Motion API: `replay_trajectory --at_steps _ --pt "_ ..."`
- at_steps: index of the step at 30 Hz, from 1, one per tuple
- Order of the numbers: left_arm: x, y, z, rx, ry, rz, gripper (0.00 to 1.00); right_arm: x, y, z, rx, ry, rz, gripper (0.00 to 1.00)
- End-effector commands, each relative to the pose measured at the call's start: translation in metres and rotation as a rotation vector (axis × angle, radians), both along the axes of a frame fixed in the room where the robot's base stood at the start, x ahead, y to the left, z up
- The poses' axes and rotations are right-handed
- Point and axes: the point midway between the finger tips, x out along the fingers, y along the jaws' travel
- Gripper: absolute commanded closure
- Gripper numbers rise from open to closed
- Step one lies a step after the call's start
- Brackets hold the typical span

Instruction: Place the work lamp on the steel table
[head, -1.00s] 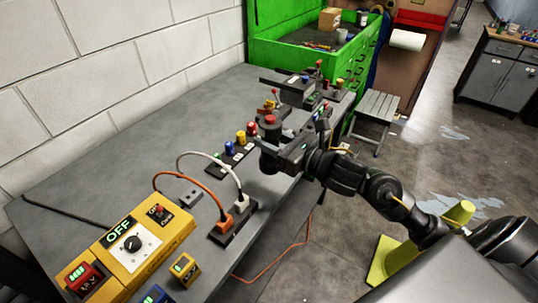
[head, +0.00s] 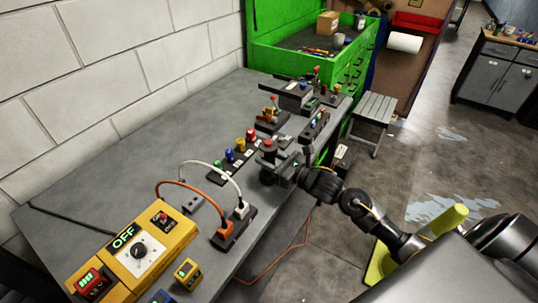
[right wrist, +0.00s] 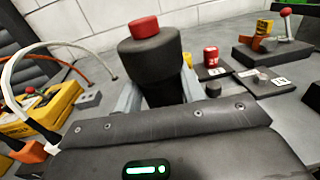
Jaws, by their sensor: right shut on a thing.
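A stubby black cylinder with a red cap, which looks like the work lamp (head: 268,147), is upright in my right gripper (head: 277,170). In the right wrist view the lamp (right wrist: 152,60) stands between the two grey fingers, which are shut on it. The lamp is over the right-hand part of the steel table (head: 130,150), near its long front edge. The gripper hides its lower part, so I cannot tell whether it touches the tabletop. My left gripper is not in view.
A row of coloured knobs (head: 232,158) lies just left of the lamp, with several switch boxes (head: 295,95) behind. A socket block (head: 233,229) with orange and white cables and a yellow OFF box (head: 140,248) are nearer. The table's middle left is clear. A stool (head: 373,108) stands beyond.

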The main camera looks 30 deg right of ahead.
Motion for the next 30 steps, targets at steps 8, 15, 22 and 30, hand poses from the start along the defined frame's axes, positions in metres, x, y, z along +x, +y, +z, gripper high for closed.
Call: replay_trajectory --at_steps 8,15,22,30 --pt "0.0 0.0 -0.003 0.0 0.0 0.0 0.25 0.0 0.0 -0.001 0.0 -0.003 0.0 0.92" --pt "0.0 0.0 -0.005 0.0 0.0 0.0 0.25 0.0 0.0 -0.003 0.0 -0.001 0.0 0.44" --pt "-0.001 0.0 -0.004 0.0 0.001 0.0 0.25 0.0 0.0 -0.003 0.0 -0.001 0.0 0.38" --pt "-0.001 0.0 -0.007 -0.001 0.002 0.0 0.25 -0.011 -0.006 -0.004 -0.004 0.0 -0.001 0.38"
